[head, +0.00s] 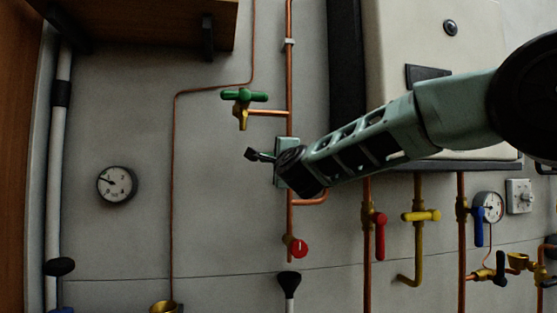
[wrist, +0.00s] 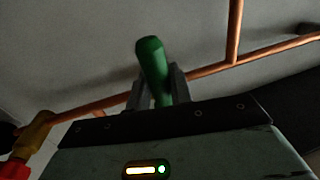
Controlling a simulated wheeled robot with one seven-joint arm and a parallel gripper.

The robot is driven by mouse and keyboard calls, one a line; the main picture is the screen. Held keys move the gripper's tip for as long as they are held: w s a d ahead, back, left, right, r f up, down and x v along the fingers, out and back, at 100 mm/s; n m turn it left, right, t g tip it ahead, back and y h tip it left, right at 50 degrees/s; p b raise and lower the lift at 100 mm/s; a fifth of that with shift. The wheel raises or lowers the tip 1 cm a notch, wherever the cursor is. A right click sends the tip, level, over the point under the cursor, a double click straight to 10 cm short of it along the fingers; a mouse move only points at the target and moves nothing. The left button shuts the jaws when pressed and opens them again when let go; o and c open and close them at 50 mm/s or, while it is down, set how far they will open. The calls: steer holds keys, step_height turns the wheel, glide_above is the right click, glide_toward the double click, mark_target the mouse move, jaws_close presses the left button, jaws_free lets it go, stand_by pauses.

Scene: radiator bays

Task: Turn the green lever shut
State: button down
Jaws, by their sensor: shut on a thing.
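The green lever (wrist: 152,62) stands between the two fingers of my gripper (wrist: 159,92) in the wrist view, its rounded end reaching past them. The fingers are shut on it. In the head view my gripper (head: 260,155) is at the vertical copper pipe (head: 290,80), and the held lever is hidden there. A separate green T-shaped handle (head: 243,95) on a brass valve (head: 241,117) shows above my gripper, apart from it. The held lever's own valve body cannot be made out.
A red knob (head: 296,247) sits lower on the same pipe. A red lever (head: 380,235) and a yellow lever (head: 421,215) are to the right, below the white boiler casing (head: 430,35). A gauge (head: 117,185) hangs at left. A wooden shelf (head: 140,25) overhangs the upper left.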

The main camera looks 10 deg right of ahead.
steer(key=c, duration=1.3)
jaws_free()
steer(key=s+f+b, duration=0.3)
steer(key=s+b, duration=0.1)
steer(key=s, duration=1.3)
steer(key=shift+f, duration=0.15)
